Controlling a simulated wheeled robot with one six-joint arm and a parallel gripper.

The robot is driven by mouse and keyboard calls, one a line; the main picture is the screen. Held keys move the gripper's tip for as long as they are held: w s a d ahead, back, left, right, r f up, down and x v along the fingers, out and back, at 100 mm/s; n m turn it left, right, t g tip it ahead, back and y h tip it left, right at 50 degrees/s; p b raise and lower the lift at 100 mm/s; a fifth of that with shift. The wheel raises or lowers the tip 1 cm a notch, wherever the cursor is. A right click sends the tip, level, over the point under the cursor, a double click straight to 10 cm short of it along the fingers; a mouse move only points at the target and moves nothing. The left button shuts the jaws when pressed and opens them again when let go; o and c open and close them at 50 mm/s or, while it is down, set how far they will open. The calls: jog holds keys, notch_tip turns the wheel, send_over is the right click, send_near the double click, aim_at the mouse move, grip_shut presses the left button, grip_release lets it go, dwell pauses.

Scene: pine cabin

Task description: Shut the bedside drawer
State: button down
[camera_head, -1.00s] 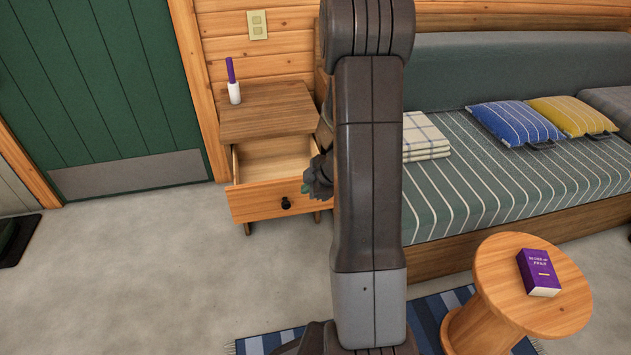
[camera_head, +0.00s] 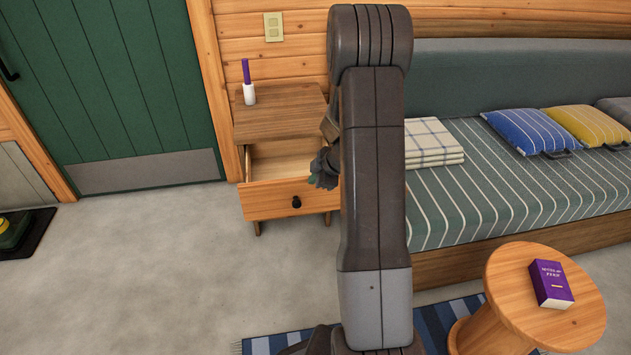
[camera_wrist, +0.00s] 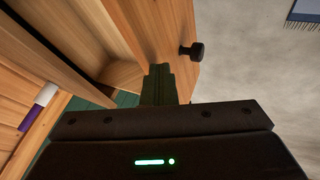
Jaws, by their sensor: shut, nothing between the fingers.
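The bedside drawer (camera_head: 270,201) is partly pulled out of the wooden nightstand (camera_head: 279,115), and its empty-looking inside shows. Its front has a dark round knob (camera_head: 296,202). My gripper (camera_head: 323,178) is at the right end of the drawer front, partly hidden by my arm. In the wrist view my shut fingers (camera_wrist: 158,84) overlap the drawer front (camera_wrist: 158,35), with the knob (camera_wrist: 191,50) to their upper right. I cannot tell whether they touch the wood. Nothing is held.
A white and purple bottle-like item (camera_head: 248,88) stands on the nightstand. A bed (camera_head: 480,190) with cushions and a folded blanket is at the right. A round stool (camera_head: 515,315) with a purple book (camera_head: 551,284) stands front right. The floor (camera_head: 190,270) before the drawer is clear.

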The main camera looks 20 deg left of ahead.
jog(key=w+a+b, duration=0.3)
jog(key=w+a, duration=0.5)
jog(key=w, duration=0.6)
jog(key=shift+a, duration=0.35)
